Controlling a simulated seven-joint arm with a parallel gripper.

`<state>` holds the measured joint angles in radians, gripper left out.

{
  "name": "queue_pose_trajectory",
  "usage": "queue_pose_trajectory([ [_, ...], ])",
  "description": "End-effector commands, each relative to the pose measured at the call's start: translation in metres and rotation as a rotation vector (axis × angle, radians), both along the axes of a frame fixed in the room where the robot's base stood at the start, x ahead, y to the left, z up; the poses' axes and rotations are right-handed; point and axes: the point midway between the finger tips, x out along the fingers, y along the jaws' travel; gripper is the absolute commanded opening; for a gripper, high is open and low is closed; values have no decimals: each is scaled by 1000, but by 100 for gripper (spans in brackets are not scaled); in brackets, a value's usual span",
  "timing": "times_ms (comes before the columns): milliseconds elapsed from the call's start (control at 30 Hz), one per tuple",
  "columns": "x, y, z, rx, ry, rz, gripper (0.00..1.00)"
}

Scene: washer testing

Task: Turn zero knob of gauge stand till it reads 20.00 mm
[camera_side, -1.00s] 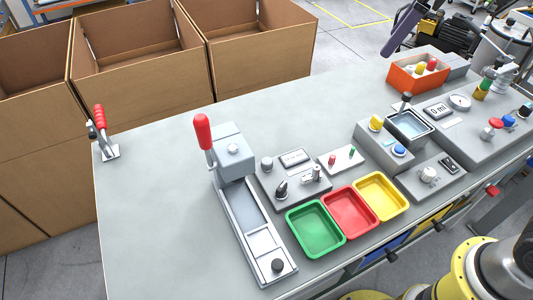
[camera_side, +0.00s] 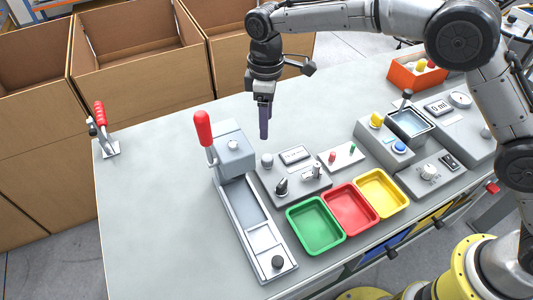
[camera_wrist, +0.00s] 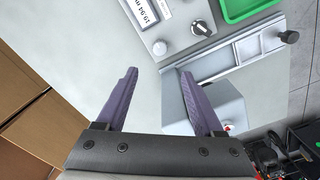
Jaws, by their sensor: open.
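The gauge stand (camera_side: 300,187) is a low grey box near the middle of the bench. Its display (camera_side: 294,155) appears to read 19.94 mm in the wrist view (camera_wrist: 148,12), where it is tilted and cut by the top edge. A plain round grey knob (camera_side: 267,160) stands on the stand's near-left corner in the wrist view (camera_wrist: 159,48). A black pointer knob (camera_side: 281,187) is also on it, seen in the wrist view (camera_wrist: 201,28). I cannot tell which is the zero knob. My gripper (camera_wrist: 158,73) is open and empty, pointing down above the bench behind the stand.
A grey press with a red-handled lever (camera_side: 202,130) stands left of the gauge stand, close to my right finger in the wrist view. Green (camera_side: 291,217), red (camera_side: 334,188) and yellow (camera_side: 363,183) trays lie in front.

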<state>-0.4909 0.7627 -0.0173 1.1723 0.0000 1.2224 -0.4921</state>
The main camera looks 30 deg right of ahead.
Motion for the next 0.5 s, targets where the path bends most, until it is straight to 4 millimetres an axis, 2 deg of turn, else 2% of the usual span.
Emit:
queue_pose_trajectory([
  [500, -1, -2, -98, -2, 5, -1, 69],
])
